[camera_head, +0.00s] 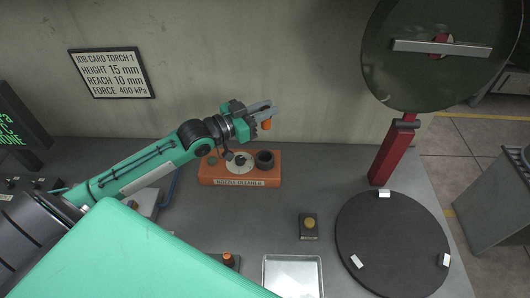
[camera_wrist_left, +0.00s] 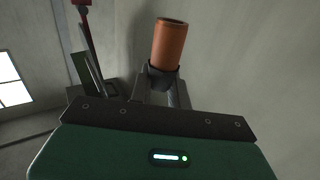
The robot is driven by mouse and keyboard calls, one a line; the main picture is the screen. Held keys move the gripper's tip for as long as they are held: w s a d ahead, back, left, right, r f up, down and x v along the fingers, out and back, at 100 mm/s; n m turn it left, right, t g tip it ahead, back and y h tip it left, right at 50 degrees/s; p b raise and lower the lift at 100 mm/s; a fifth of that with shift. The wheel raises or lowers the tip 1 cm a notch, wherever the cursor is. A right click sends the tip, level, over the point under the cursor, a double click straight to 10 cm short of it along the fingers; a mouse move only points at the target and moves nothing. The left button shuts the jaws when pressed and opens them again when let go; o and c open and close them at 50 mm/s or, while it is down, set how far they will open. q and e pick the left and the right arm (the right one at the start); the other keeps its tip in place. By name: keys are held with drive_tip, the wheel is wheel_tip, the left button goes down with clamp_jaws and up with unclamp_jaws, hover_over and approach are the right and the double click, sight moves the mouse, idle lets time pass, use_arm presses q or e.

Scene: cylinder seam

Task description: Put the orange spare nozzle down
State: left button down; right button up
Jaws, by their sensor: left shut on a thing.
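The orange spare nozzle (camera_wrist_left: 170,43) is held between the fingers of my left gripper (camera_wrist_left: 160,92), seen in the left wrist view, with a dark collar at its lower end. In the head view the nozzle (camera_head: 266,125) shows as a small orange piece at the tips of my left gripper (camera_head: 262,111). The gripper is shut on it, in the air over the back of the bench, above the orange nozzle cleaner box (camera_head: 240,183). My right gripper is not in view.
An empty metal tray (camera_head: 292,259) lies at the front. A small dark block with a yellow button (camera_head: 309,224) and a round black turntable (camera_head: 390,235) stand to the right. A red post (camera_head: 392,155) rises behind the turntable. Bare bench lies right of the cleaner.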

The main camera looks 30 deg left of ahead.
sight(265, 151)
use_arm(q)
wheel_tip(265, 151, down, 15)
drive_tip(key=shift+f+p, duration=0.1)
drive_tip(key=shift+p, duration=1.15)
drive_tip(key=shift+f, duration=0.35)
drive_tip(key=shift+f, duration=0.15)
drive_tip(key=c, duration=1.3)
unclamp_jaws()
